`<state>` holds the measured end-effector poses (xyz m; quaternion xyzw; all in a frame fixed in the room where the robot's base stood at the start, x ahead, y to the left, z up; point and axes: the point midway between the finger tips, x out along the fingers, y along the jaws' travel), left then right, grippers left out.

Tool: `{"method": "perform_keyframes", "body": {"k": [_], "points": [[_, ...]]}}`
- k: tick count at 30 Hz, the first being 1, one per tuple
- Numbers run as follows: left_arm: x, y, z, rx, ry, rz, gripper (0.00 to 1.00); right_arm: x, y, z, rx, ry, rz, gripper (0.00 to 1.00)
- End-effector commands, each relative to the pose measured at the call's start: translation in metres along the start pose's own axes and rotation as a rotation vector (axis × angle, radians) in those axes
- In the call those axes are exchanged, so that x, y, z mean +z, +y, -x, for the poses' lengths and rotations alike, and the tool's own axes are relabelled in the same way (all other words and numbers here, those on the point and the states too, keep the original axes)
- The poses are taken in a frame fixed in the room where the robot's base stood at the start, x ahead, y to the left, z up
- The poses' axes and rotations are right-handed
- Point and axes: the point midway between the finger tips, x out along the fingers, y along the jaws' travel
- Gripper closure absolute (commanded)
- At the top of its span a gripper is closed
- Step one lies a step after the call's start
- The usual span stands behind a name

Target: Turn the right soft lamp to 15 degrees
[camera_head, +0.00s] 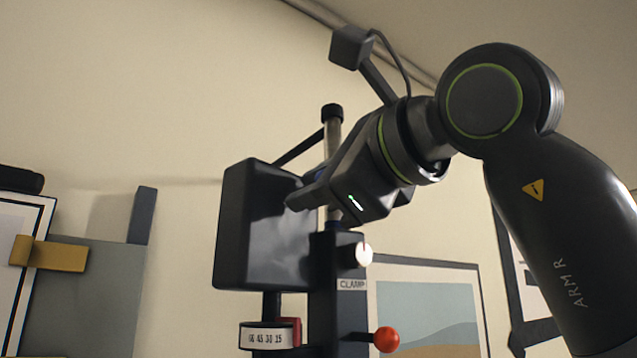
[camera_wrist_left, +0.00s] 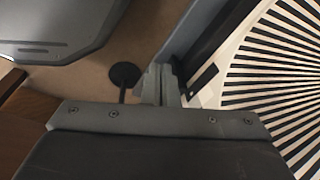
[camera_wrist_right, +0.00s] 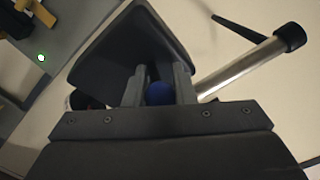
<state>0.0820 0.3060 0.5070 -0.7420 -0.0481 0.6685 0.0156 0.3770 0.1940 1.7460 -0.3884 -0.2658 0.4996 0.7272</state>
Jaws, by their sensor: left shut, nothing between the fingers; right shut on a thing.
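The soft lamp is a dark box-shaped head (camera_head: 262,225) on a stand in the head view. It also fills the upper middle of the right wrist view (camera_wrist_right: 130,45). A white scale ring (camera_head: 265,336) with printed angle numbers sits below it; the pointer reading is not clear to me. My right gripper (camera_head: 303,198) reaches in from the right to the lamp's back. In the right wrist view its fingers are shut on a blue round knob (camera_wrist_right: 159,93) at the lamp. My left gripper (camera_wrist_left: 158,84) is shut and empty in the left wrist view, outside the head view.
A post (camera_wrist_right: 250,66) with a black cap stands beside the lamp. A clamp block (camera_head: 337,275) with a pale knob and an orange-red knob (camera_head: 387,339) is below my right gripper. Framed pictures line the wall. A striped radial chart (camera_wrist_left: 275,80) shows near my left gripper.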

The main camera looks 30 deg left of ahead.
Motion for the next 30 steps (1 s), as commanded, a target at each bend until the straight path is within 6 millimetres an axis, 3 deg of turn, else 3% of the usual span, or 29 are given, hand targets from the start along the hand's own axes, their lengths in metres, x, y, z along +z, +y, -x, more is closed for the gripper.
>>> {"method": "perform_keyframes", "body": {"k": [2,3,4,16,20,23,30], "points": [[0.000,0.000,0.001,0.000,0.000,0.000,1.00,0.000,-0.004,0.001,-0.013,-0.001,-0.001,1.00],[0.000,0.000,0.001,0.000,0.000,0.000,1.00,0.000,-0.004,0.001,-0.013,0.000,0.000,0.71],[0.000,0.000,0.001,0.000,0.000,0.000,1.00,0.000,-0.004,0.001,-0.012,0.000,0.000,0.68],[-0.001,0.000,0.000,-0.001,0.001,0.000,1.00,0.000,-0.002,0.001,-0.005,-0.001,0.000,0.68],[-0.001,0.000,-0.006,-0.001,0.002,0.000,1.00,-0.001,-0.001,0.009,-0.007,-0.001,0.001,0.68],[0.000,0.001,-0.015,-0.001,0.003,0.000,1.00,-0.003,0.001,0.024,-0.009,0.000,0.002,0.68],[0.001,0.003,-0.037,-0.001,0.005,-0.001,1.00,-0.003,0.000,0.081,-0.013,0.001,0.003,0.68]]}}
